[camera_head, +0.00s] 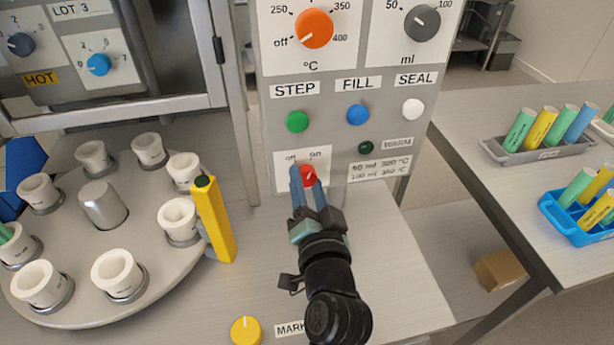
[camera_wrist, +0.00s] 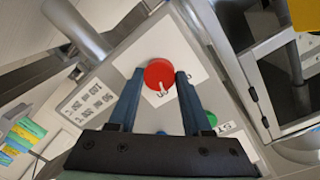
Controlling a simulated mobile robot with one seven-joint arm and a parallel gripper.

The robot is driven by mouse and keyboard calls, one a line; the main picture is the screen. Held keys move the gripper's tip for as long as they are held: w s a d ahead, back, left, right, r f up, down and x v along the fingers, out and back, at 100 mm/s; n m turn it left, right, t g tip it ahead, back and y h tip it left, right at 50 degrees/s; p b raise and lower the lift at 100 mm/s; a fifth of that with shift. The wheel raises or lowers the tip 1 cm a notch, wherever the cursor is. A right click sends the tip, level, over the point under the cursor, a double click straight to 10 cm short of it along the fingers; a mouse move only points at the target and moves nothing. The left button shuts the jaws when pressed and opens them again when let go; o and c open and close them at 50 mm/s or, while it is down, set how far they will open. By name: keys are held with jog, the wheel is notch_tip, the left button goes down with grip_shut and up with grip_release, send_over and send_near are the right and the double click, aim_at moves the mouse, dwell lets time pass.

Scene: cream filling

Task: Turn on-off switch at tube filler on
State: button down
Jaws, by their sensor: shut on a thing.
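The on-off switch is a red round knob (camera_head: 308,175) on a white plate low on the grey tube filler panel (camera_head: 266,130). The labels "off" and "on" sit above it at left and right. My gripper (camera_head: 309,184) reaches up to the knob with one blue finger on each side, shut on it. In the wrist view, the red knob (camera_wrist: 159,73) sits between the fingertips (camera_wrist: 160,76). Its white mark points toward the lettering that looks like "on". The fingers partly cover the plate.
Above the switch are green (camera_head: 297,121), blue (camera_head: 358,114) and white (camera_head: 413,109) buttons and a dark green lamp (camera_head: 366,148). A turntable with white cups (camera_head: 118,275) and a yellow post (camera_head: 216,222) stand left. Tube racks (camera_head: 520,156) stand on the right table.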

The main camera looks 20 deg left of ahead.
jog(key=shift+m, duration=0.6)
jog(key=shift+p, duration=0.35)
jog(key=shift+c, duration=1.7)
grip_release()
jog(key=b+v, duration=0.2)
jog(key=v, duration=1.1)
jog(key=shift+r, duration=0.15)
